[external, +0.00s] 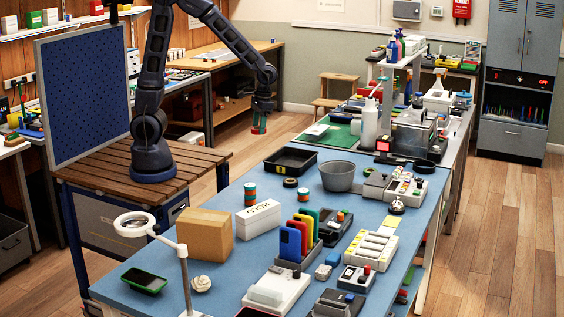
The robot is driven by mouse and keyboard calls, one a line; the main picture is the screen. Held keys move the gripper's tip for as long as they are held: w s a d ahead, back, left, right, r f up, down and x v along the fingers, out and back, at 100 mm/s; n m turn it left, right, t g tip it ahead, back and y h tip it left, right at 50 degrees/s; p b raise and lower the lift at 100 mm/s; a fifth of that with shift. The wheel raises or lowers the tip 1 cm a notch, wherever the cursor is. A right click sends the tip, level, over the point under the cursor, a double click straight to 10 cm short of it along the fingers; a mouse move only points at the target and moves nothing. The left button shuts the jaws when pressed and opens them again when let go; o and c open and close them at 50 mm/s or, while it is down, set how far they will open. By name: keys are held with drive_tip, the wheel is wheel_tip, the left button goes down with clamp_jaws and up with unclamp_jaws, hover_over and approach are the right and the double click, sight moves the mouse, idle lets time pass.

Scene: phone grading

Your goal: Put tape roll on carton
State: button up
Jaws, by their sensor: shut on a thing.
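My gripper (262,106) hangs at the end of my arm above the floor gap behind the blue table. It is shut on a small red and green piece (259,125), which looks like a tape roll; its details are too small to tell. The brown carton (204,236) sits closed on the table's left part, well below and to the left of my gripper. Its top is bare. A short stack of orange and green rolls (250,194) stands on the table behind the white box. Another small roll (303,194) lies to its right.
A white box marked HOLD (258,220) stands right beside the carton. A magnifier lamp (134,224) rises in front of it. Coloured phones in a rack (300,238), a black tray (290,160) and a grey bucket (337,176) occupy the table. Blue surface is free around the stack.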

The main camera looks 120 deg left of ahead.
drive_tip(key=w+d+r+m, duration=0.3)
drive_tip(key=w+d+m, duration=0.2)
drive_tip(key=w+d, duration=0.65)
wheel_tip(320, 180, up, 9)
drive_tip(key=m+y, duration=0.3)
drive_tip(key=m, duration=1.1)
hover_over(203, 216)
drive_tip(key=f, duration=1.8)
drive_tip(key=shift+w+d+f, duration=0.15)
drive_tip(key=shift+w+f, duration=0.1)
drive_tip(key=shift+f, duration=0.15)
drive_tip(key=shift+f, duration=0.15)
drive_tip(key=o, duration=0.9)
drive_tip(key=shift+o, duration=0.2)
